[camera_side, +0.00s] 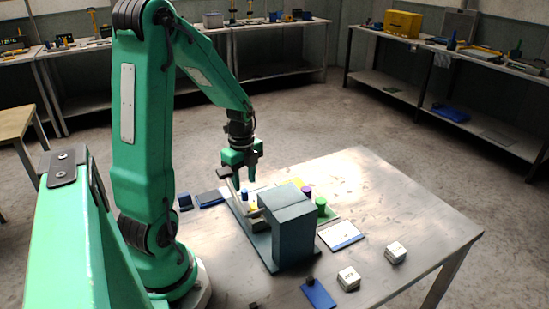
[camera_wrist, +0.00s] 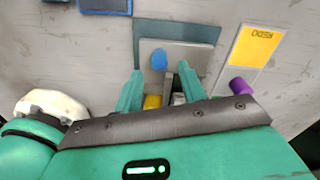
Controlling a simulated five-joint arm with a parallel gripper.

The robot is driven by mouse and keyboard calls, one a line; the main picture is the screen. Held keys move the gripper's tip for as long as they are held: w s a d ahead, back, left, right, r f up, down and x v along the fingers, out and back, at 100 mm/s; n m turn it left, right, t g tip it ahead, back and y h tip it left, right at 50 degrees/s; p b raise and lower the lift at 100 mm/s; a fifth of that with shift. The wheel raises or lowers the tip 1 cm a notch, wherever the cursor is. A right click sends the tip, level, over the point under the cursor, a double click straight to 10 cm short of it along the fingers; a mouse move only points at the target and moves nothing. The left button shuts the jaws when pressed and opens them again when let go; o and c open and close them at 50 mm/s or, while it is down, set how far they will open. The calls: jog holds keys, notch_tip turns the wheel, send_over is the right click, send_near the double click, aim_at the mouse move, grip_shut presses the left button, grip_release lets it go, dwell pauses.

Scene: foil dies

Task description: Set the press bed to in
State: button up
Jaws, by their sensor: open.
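The press (camera_side: 289,225) is a blue-grey block-shaped frame on a flat base plate (camera_side: 250,240) on the table. The grey press bed (camera_wrist: 190,52) lies on the dark teal end of the base plate (camera_wrist: 205,32) in the wrist view. A blue knob (camera_wrist: 159,60) stands on the bed; it also shows in the side view (camera_side: 245,194). My gripper (camera_side: 240,183) is open above the bed end, pointing down. In the wrist view its fingertips (camera_wrist: 160,68) flank the knob in the picture; contact cannot be told. The bed's part under the press is hidden.
A purple cylinder (camera_side: 306,192) and a green cylinder (camera_side: 321,206) stand behind the press. A yellow card (camera_wrist: 254,46) lies beside it. A white card (camera_side: 341,235), white blocks (camera_side: 348,278) (camera_side: 396,252) and a blue pad (camera_side: 318,294) lie right and front. The table's far right is clear.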

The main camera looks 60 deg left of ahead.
aim_at(245, 190)
jog(key=shift+f, duration=2.05)
grip_shut()
